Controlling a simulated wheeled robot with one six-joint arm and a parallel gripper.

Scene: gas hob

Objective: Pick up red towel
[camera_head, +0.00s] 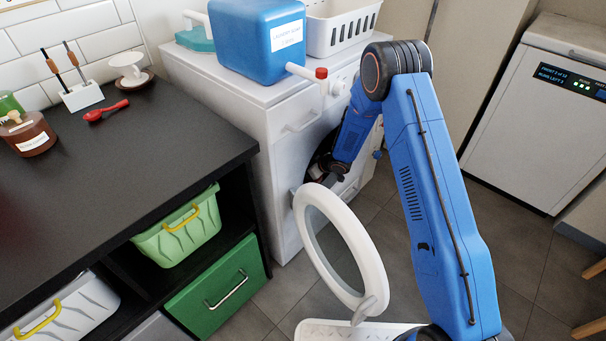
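No red towel shows in the camera_head view. A white washing machine (282,125) stands at the middle with its round white door (374,272) swung open. My blue arm reaches down to the machine's dark round opening. My gripper (318,172) is at that opening, partly inside or against it. Its fingers are too dark and hidden to show whether they are open or hold anything. The inside of the drum is hidden by my arm and the machine front.
A blue laundry container (255,40) with a red-capped spout and a white basket (342,28) stand on the machine. A black counter (110,150) with shelves is at left. A white perforated item (345,330) lies below the door. Tiled floor is open at right.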

